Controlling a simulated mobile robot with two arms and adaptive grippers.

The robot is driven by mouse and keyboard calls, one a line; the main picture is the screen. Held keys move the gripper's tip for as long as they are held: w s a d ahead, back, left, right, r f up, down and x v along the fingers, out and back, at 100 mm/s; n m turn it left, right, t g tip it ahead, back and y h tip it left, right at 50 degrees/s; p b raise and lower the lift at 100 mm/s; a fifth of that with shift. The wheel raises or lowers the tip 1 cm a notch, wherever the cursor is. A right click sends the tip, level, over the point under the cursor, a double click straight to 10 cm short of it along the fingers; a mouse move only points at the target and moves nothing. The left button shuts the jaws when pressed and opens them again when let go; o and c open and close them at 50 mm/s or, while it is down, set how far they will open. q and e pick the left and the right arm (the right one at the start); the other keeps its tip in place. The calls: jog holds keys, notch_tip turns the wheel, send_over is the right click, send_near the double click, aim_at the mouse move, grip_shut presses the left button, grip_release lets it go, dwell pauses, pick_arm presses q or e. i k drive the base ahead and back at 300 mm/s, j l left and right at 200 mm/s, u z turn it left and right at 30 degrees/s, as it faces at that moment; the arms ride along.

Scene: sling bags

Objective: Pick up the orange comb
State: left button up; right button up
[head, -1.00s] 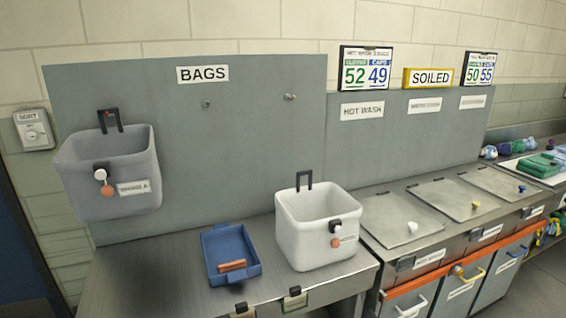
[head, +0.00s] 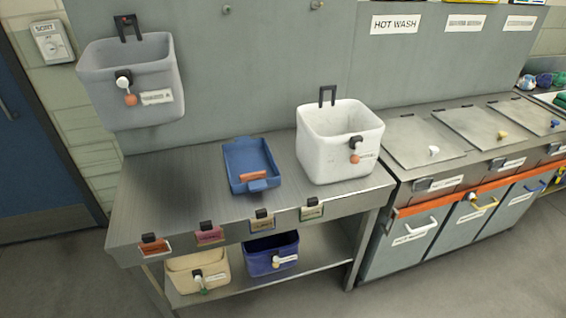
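A small orange bar-shaped piece (head: 253,176), which looks like the orange comb, lies at the front end of the blue tray (head: 240,156). Its teeth are too small to make out. The tray sits on the grey metal table (head: 165,192), left of a white bag (head: 312,150). Neither of my grippers shows in the head view.
A grey bag (head: 110,100) hangs on the wall panel at left. A cream bag (head: 180,277) and a dark blue bag (head: 262,262) stand on the lower shelf. Lidded bins (head: 425,152) adjoin at right. The tabletop's left part is clear.

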aim_at(259, 173)
jog(key=i+l+u, duration=0.5)
jog(key=i+l, duration=0.15)
jog(key=l, duration=0.2)
jog(key=i+l+u, duration=0.2)
jog(key=l, duration=0.3)
